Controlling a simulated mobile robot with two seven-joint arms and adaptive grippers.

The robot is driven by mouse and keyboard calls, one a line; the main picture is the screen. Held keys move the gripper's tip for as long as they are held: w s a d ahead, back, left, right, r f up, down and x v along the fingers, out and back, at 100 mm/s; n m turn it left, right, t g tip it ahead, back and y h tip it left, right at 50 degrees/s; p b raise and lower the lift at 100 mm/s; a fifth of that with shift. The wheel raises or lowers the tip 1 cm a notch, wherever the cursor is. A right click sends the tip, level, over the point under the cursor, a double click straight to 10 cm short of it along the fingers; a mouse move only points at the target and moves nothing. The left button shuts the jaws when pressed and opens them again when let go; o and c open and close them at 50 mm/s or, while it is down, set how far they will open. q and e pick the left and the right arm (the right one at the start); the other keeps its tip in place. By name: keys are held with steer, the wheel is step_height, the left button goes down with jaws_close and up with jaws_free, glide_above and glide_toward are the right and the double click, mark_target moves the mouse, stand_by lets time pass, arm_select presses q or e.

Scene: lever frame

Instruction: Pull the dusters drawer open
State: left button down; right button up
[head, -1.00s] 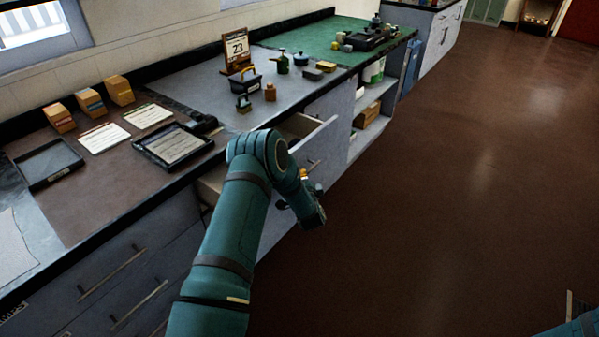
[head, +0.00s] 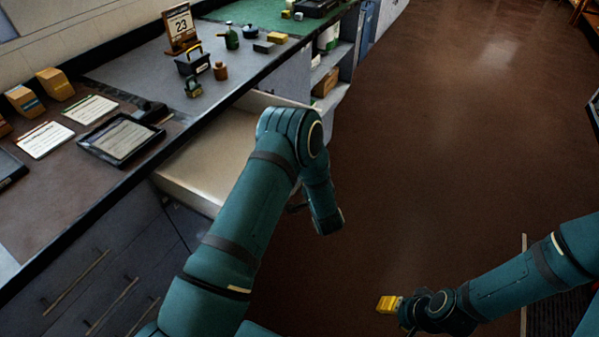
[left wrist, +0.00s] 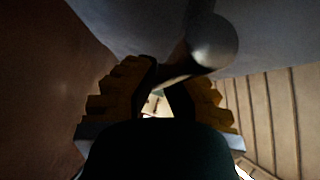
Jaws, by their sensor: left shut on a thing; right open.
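A drawer (head: 205,158) under the counter stands pulled well out. Its pale inside looks empty where it shows, and no label on it can be read. My left arm crosses over it in the head view and hides its front and handle. In the left wrist view the handle (left wrist: 210,45), a dark rounded bar, runs between the fingers of my left gripper (left wrist: 163,88), which is shut on it. The grey drawer front (left wrist: 265,35) lies just beyond. My right gripper (head: 389,304), with yellow fingers, is open and empty above the floor at the lower right.
The counter holds a calendar (head: 180,26), a black basket (head: 193,62), a dark tray (head: 122,139) and small boxes (head: 55,84). Open shelves (head: 335,65) stand beyond the drawer. Closed drawers (head: 85,285) lie at lower left. The brown floor (head: 460,150) to the right is clear.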

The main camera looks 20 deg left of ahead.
arm_select(q)
steer(key=shift+w+r, duration=0.1)
steer(key=c, duration=1)
jaws_free()
steer(key=v, duration=1.2)
